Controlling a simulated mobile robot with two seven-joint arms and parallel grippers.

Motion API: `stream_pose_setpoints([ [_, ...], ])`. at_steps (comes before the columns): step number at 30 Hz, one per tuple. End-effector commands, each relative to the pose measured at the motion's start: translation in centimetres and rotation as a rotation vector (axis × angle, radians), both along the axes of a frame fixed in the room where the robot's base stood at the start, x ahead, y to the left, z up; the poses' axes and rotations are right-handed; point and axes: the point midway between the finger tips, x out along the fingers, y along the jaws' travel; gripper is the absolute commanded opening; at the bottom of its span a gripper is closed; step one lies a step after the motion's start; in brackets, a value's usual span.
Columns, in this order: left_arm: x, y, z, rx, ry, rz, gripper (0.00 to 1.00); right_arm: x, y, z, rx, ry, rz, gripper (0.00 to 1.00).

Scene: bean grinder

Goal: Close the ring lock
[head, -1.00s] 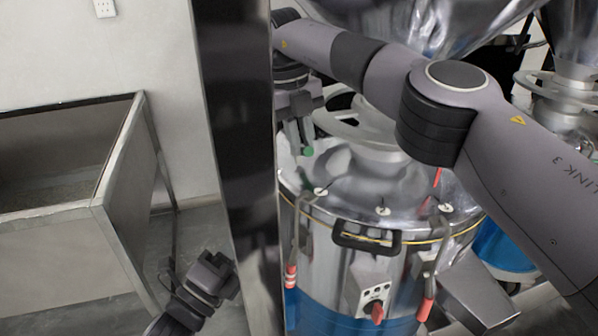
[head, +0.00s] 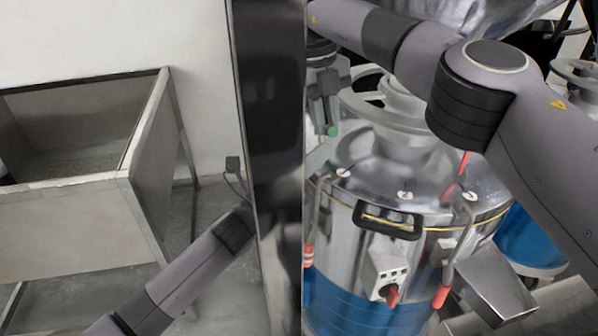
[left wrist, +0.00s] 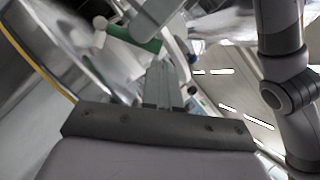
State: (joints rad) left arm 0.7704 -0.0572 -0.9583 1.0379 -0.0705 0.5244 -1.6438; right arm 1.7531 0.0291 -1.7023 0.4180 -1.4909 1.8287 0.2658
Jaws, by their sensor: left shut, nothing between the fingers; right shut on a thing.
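The silver ring (head: 370,100) sits around the neck of the steel grinder (head: 400,180), partly hidden by my right arm. My right gripper (head: 325,112) is beside the ring's left side, shut on a small green-ended handle (head: 333,130). The left wrist view shows the green handle (left wrist: 142,38) with a whitish knob, close beyond my left fingers. My left gripper (left wrist: 165,80) is shut and empty; contact with the handle cannot be told. In the head view my left arm passes behind a dark column, which hides its gripper.
A dark upright column (head: 275,130) stands left of the grinder. A metal bin (head: 70,220) is at the left. The drum carries a black handle (head: 390,222), a red knob (head: 391,293) and red-gripped clamps (head: 441,296). A second blue-based machine (head: 535,240) stands at the right.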

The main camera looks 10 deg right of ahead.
Motion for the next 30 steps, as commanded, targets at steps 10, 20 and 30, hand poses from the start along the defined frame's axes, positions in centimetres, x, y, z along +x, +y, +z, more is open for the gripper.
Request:
stream_pose_setpoints([
  [10,0.6,-1.3,0.6,0.0,0.001,0.0,0.0,0.0,0.0,0.0,0.0,-0.001,0.0,0.0],
  [20,0.7,-1.4,1.0,-0.001,0.014,0.0,0.0,0.0,0.0,0.0,0.0,0.0,0.0,0.0],
  [30,1.2,-1.5,2.2,-0.008,0.059,0.001,0.0,0.0,0.1,0.0,0.002,0.001,0.002,0.0],
])
